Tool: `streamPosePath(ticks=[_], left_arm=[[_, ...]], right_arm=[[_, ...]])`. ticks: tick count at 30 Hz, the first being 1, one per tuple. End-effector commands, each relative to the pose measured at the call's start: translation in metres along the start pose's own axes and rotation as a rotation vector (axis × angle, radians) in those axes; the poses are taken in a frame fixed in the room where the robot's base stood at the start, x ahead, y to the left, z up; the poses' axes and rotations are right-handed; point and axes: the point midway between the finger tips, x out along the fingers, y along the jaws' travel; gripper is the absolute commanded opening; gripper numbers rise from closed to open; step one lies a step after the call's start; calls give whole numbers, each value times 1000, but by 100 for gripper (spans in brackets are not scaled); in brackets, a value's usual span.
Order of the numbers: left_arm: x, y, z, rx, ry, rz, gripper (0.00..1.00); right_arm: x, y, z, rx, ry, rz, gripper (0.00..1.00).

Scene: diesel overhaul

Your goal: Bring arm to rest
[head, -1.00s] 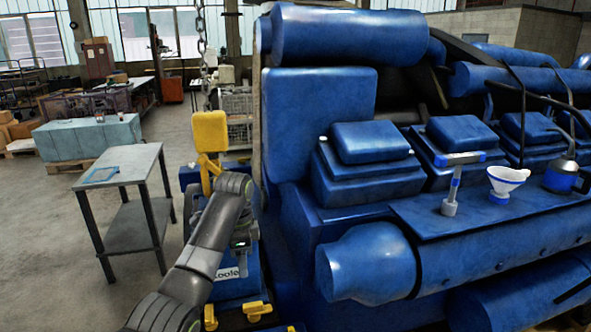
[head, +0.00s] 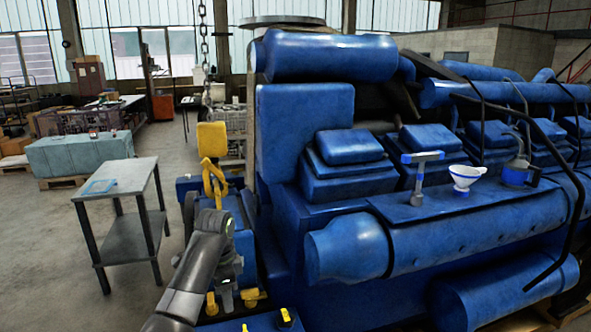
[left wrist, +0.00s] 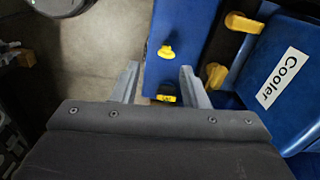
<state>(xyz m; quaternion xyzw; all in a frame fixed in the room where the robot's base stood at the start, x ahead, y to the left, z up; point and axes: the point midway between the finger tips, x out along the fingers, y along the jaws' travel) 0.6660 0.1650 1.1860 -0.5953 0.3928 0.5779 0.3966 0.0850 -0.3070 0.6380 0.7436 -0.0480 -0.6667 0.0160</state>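My left arm (head: 195,275) reaches in from the bottom left of the head view. It hangs beside the left end of the big blue engine. My left gripper (head: 227,299) points down there, small and partly hidden by the wrist. In the left wrist view its two grey fingers stand well apart and the left gripper (left wrist: 161,82) is open, with nothing held between them. A blue surface with yellow knobs (left wrist: 166,52) lies beyond the fingers. My right arm and gripper are in neither view.
The blue engine (head: 340,245) fills the right side, with a blue-and-grey tool (head: 420,175), a white funnel (head: 465,178) and an oil can (head: 517,172) on its ledge. A blue cooler unit (left wrist: 285,80) stands close by. A grey table (head: 120,178) stands left, with free floor around it.

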Motion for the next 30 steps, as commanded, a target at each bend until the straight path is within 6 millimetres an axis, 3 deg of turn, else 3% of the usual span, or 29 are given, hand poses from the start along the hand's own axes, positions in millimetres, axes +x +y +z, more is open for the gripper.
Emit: streamPosePath(ticks=[8, 14, 22, 30], left_arm=[[51, 18, 30, -130, 19, -24, 40], [105, 51, 71, -296, 42, -56, 40], [163, 124, 140, -572, 78, -120, 40], [181, 213, 209, -842, 111, -193, 40]], right_arm=[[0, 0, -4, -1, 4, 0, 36], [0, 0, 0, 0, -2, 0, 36], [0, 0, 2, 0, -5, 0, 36], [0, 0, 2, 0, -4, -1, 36]])
